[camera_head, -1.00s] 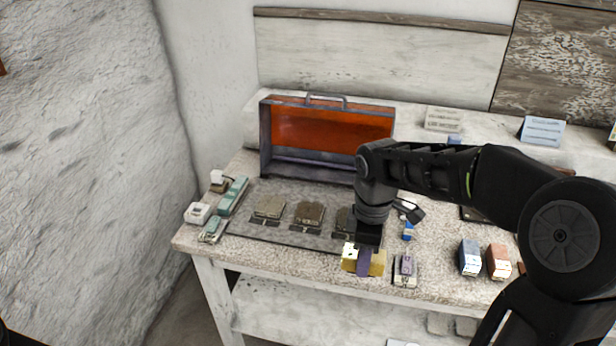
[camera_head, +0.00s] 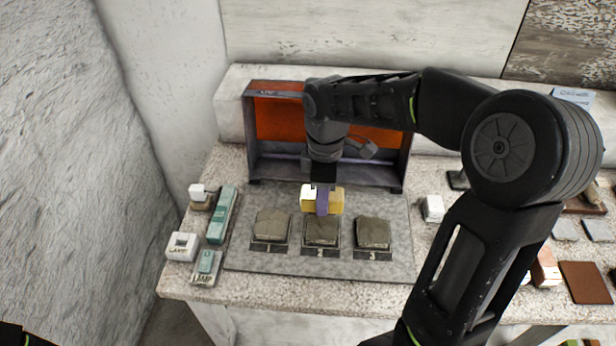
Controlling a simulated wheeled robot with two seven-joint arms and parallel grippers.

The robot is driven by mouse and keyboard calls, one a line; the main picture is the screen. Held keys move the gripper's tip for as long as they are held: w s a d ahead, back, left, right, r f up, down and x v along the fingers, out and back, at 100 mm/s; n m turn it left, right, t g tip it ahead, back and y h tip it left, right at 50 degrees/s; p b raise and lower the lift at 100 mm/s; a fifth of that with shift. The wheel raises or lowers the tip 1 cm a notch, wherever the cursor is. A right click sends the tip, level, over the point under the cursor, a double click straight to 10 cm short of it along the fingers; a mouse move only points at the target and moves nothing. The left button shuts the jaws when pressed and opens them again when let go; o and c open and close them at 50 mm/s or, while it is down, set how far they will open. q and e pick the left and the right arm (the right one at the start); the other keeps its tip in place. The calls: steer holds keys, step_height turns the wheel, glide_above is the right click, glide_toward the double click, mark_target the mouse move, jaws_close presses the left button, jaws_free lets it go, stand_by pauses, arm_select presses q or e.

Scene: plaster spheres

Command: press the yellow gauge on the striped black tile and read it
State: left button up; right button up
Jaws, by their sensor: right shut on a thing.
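The yellow gauge (camera_head: 337,201) is a small block with a pale left end. My right gripper (camera_head: 322,200) is shut on it, with its purplish fingers across the middle. The gauge is in front of the orange case and appears just above or behind the middle sample, marked 2 (camera_head: 321,232); I cannot tell if they touch. Sample 1 (camera_head: 270,226) and sample 3 (camera_head: 373,233) sit either side on dark numbered holders. All three look grey-brown, and I cannot make out a striped black tile. The gauge's reading is not visible. My left gripper is out of view.
The samples stand on a grey mat (camera_head: 395,269). The open orange case (camera_head: 277,120) is behind it, partly hidden by my right arm. Teal (camera_head: 221,215) and white (camera_head: 182,246) devices lie at the left. A small white block (camera_head: 432,208) is right of the mat.

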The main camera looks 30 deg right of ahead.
mark_target(322, 228)
steer(key=shift+s, duration=0.15)
steer(key=shift+f+b, duration=2.45)
steer(key=shift+f, duration=0.55)
steer(key=shift+f+b, duration=0.35)
steer(key=shift+f, duration=0.1)
steer(key=shift+f, duration=0.15)
stand_by(0.3)
steer(key=shift+r+p, duration=2.95)
steer(key=shift+r, duration=0.7)
